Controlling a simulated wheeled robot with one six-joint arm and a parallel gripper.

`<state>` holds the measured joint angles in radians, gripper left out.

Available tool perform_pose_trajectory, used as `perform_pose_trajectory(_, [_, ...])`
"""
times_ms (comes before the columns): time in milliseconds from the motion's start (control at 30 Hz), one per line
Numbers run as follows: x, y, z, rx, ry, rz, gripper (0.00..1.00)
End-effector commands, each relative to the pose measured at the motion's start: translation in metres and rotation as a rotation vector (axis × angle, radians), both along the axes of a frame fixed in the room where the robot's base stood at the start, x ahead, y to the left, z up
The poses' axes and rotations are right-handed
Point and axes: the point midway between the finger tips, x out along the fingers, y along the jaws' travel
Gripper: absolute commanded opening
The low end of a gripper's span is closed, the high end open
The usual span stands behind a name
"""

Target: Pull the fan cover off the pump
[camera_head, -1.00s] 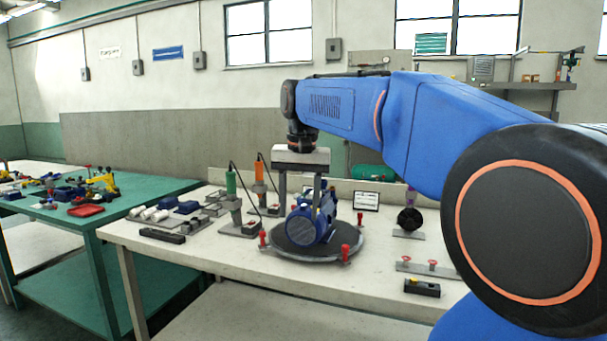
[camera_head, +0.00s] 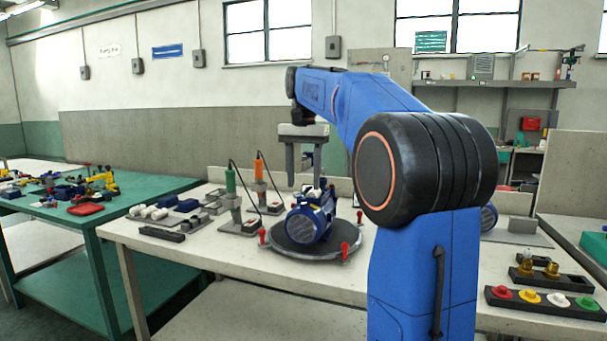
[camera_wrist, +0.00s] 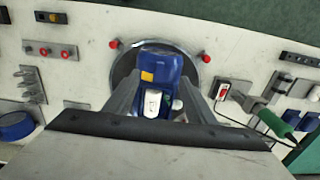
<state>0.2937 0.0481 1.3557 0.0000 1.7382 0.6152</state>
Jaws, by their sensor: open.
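The blue pump (camera_head: 318,214) lies on a dark round turntable (camera_head: 283,244) on the white bench. The pump's lower part in that view is hidden by the gripper body.
Red knobs (camera_head: 345,250) stand around the turntable rim. Green-handled (camera_head: 230,180) and orange-handled (camera_head: 259,168) tools stand on holders at its left. A tray of coloured caps (camera_head: 545,300) lies at right.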

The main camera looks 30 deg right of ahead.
Motion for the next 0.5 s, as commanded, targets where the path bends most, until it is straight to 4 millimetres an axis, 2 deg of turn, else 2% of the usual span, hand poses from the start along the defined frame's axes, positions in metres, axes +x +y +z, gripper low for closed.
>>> perform_pose_trajectory(500, [0.0,0.0,-0.03,0.0,0.001,0.001,0.5])
